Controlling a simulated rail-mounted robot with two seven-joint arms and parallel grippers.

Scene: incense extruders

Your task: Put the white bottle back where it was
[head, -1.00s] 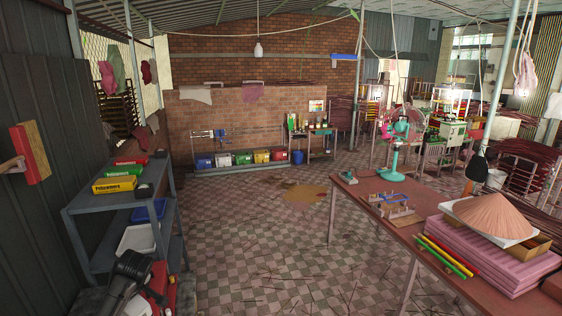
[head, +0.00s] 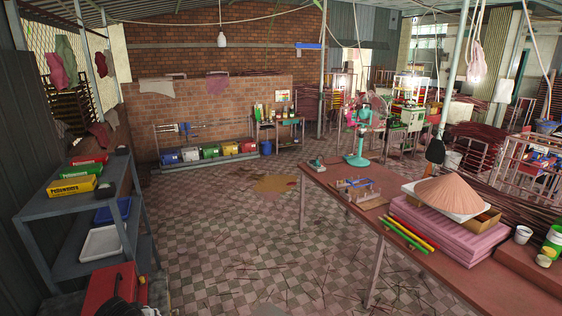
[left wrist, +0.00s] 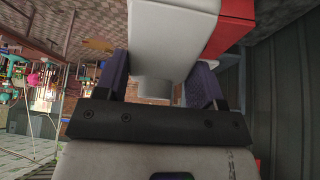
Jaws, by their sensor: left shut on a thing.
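My left gripper (left wrist: 160,90) is shut on the white bottle (left wrist: 170,35), which fills the middle of the left wrist view. One finger is on each side of it, and its narrower round end (left wrist: 155,88) points toward the palm. The bottle's far end is cut off by the frame. In the head view the bottle and the gripper's fingers cannot be made out; only a dark part of my left arm shows at the bottom left edge. My right gripper is in neither view.
A blue-grey shelf (head: 38,208) stands at the left with yellow (head: 72,187), green and red boxes on top and a white tray (head: 101,243) below. A red box (head: 112,286) is in front of it.

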